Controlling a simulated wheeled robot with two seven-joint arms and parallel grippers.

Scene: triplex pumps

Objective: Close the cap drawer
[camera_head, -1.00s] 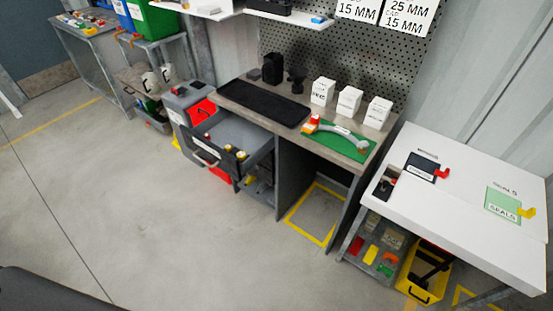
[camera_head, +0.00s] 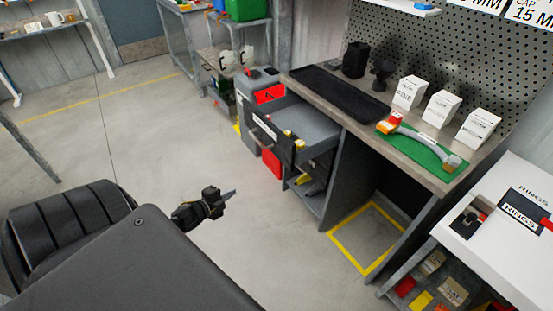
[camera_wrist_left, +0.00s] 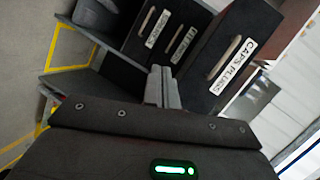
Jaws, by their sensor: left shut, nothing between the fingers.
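The cap drawer (camera_head: 262,127) stands pulled out from the left side of the grey workbench, with a few small yellow items inside. Its dark front, labelled CAPS PLUGS (camera_wrist_left: 222,72), stands out beyond two other labelled fronts in the left wrist view. My left gripper (camera_head: 231,193) is shut and empty, in front of and below the drawer, apart from it in the head view. Its fingers (camera_wrist_left: 163,85) show close together in the left wrist view, beside the drawer front in the picture. My right gripper is not in view.
The bench top carries a black mat (camera_head: 340,93), white boxes (camera_head: 441,109) and a green mat (camera_head: 425,150) with a curved grey part. A red bin (camera_head: 271,164) stands by the drawer. A white table (camera_head: 500,240) is at right. Floor in front is clear.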

